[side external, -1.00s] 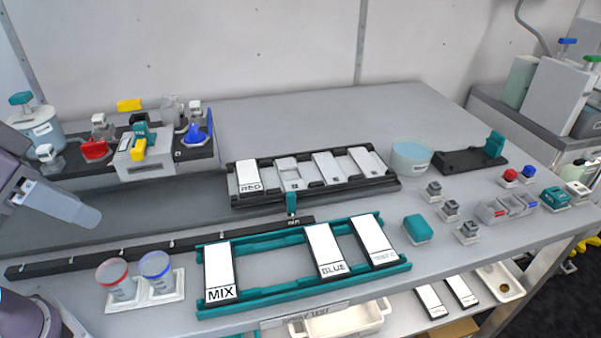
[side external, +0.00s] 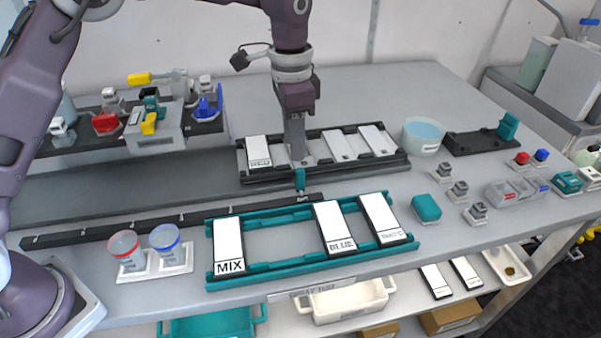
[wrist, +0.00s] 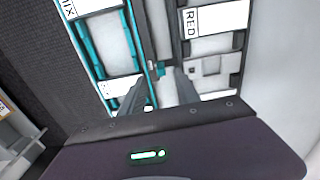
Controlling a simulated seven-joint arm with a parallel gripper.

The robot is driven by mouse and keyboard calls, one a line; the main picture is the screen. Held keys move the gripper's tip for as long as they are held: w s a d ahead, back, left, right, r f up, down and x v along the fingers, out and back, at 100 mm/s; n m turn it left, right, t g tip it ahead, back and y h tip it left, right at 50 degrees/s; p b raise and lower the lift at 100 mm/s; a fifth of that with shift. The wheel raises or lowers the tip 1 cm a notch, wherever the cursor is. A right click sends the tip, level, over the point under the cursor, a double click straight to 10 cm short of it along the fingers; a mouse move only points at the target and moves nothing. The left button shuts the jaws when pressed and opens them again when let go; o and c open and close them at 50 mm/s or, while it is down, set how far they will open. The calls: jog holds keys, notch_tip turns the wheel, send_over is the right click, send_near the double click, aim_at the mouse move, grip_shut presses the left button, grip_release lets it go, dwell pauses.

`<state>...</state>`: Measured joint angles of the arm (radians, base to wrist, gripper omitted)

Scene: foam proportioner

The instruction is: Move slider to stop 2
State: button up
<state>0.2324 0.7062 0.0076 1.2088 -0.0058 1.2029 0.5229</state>
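The slider is a small teal handle (side external: 300,180) at the right end of a long black rail (side external: 150,222) with several pale stop marks along it. In the wrist view the teal slider (wrist: 160,70) shows between and beyond my two fingers. My gripper (side external: 298,157) points down just behind and above the slider in the side view. In the wrist view its fingers (wrist: 158,84) are apart with nothing held between them. I cannot read the stop numbers, and cannot tell the exact gap between fingertips and handle.
Behind the rail is a dark rack (side external: 395,172) with white cards, one marked RED. In front is a teal rack (side external: 280,268) with MIX, BLUE and another card. Two cups, red-rimmed (side external: 126,250) and blue-rimmed (side external: 166,241), stand near the rail's left part.

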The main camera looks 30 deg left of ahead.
aim_at(300, 169)
jog(key=f, duration=0.6)
jog(key=w+f, duration=0.1)
jog(key=f, duration=0.2)
jog(key=shift+d+f, duration=0.15)
jog(key=shift+d, duration=0.25)
jog(key=shift+c, duration=0.5)
grip_shut()
jog(key=shift+a, duration=0.1)
